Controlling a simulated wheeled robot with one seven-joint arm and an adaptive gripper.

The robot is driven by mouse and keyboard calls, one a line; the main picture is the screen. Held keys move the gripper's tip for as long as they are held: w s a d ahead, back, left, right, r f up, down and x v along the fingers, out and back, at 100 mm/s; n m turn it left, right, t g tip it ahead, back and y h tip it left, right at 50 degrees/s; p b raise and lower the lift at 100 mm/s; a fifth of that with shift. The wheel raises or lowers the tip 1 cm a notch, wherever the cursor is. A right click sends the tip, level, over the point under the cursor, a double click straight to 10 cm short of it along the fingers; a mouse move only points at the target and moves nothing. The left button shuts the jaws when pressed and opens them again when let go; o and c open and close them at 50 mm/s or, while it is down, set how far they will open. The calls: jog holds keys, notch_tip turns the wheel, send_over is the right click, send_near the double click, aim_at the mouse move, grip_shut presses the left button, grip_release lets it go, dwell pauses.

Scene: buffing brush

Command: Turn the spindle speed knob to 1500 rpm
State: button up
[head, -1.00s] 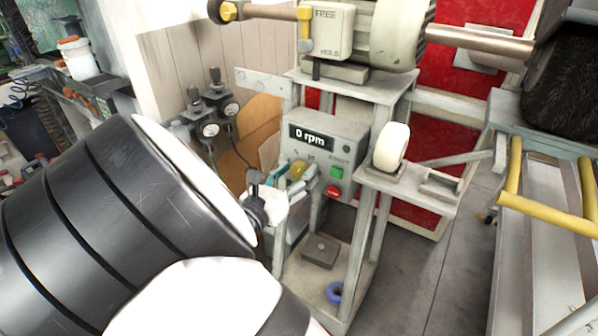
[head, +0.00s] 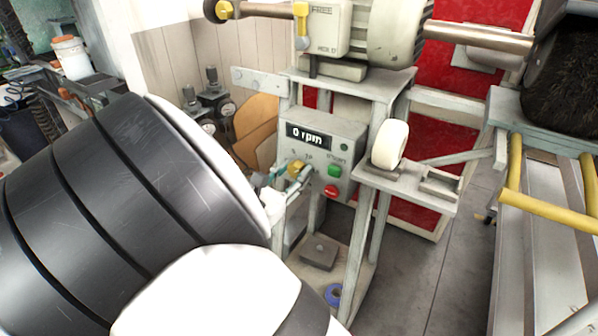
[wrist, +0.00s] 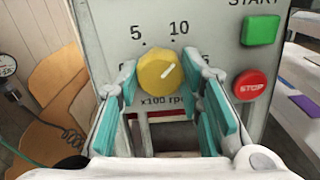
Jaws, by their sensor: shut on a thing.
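The round yellow speed knob (wrist: 157,72) sits on the grey control panel in the wrist view. Its white pointer line is tilted up and to the right, between the 10 mark and the partly hidden mark at right. My gripper (wrist: 162,85) has teal pads on both sides of the knob and is shut on it. In the head view the knob (head: 295,168) shows small beside my gripper (head: 288,179), which is partly hidden by my arm. The display (head: 308,136) reads 0 rpm.
The green START button (wrist: 261,30) and red STOP button (wrist: 249,85) are to the right of the knob. A white roller (head: 390,145) stands on a bracket right of the panel. Two gauges with black knobs (head: 212,95) are at the left by the wall.

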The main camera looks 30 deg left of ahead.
jog(key=m+b, duration=0.3)
jog(key=m, duration=0.1)
jog(key=shift+f+m, duration=0.15)
jog(key=shift+m, duration=0.15)
jog(key=m+b, duration=0.3)
jog(key=m, duration=0.1)
jog(key=shift+s+b, duration=0.1)
jog(key=shift+b, duration=0.2)
jog(key=shift+m, duration=0.3)
jog(key=o, duration=1.2)
jog(key=shift+c, duration=0.2)
